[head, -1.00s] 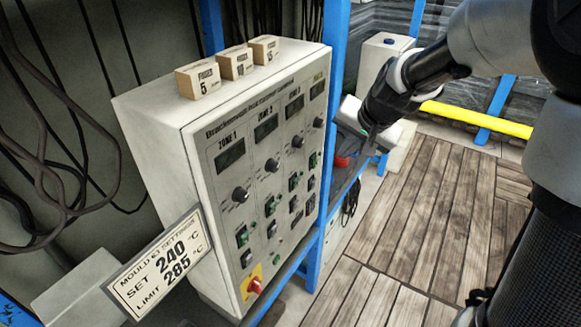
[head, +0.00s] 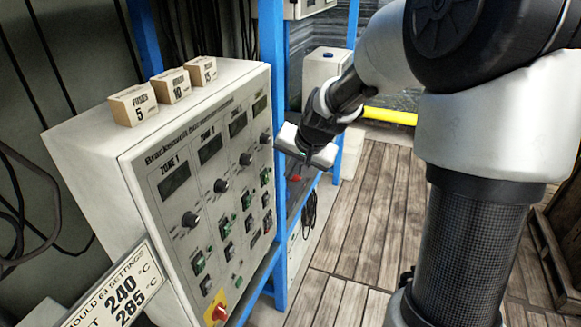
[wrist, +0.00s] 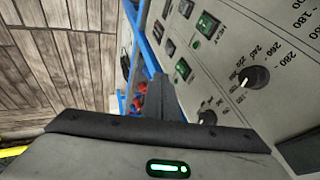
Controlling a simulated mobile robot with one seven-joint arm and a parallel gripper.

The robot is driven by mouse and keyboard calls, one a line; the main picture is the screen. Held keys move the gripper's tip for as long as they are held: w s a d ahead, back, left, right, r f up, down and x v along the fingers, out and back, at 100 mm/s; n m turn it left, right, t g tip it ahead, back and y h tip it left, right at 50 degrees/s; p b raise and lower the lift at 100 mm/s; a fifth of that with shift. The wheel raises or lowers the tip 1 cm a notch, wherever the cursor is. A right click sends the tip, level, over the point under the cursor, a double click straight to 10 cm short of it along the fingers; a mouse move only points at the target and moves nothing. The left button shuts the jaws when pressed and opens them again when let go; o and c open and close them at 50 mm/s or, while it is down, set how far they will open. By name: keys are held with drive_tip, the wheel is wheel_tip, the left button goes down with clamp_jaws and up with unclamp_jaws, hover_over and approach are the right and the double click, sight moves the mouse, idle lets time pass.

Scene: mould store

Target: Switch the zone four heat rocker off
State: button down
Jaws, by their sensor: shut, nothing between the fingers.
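The heater control panel (head: 215,160) stands at the left in the head view, with a column of controls for each zone. The zone four column is the rightmost, and its upper rocker (head: 265,177) looks green; its on or off position is too small to tell. My gripper (head: 306,162) is just right of the panel's right edge, apart from it. The fingers are together and empty. In the wrist view the gripper (wrist: 163,90) points along the panel face, with a green-lit heat rocker (wrist: 207,24) and a dark knob (wrist: 252,77) to its right; their zone cannot be told.
A blue post (head: 279,150) rises beside the panel's right edge. A red-and-yellow switch (head: 217,309) projects low on the panel. Several wooden fuse blocks (head: 133,105) sit on top. A settings sign (head: 115,292) juts out at lower left. The plank floor (head: 370,215) is open.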

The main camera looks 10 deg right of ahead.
sight(266, 178)
drive_tip(key=w+a+f, duration=0.4)
drive_tip(key=w+f, duration=0.1)
drive_tip(key=f, duration=0.1)
drive_tip(key=shift+f+p, duration=0.15)
drive_tip(key=shift+p, duration=0.15)
drive_tip(key=shift+w, duration=0.1)
drive_tip(key=shift+w+a+r, duration=0.15)
drive_tip(key=shift+r, duration=0.45)
idle(0.3)
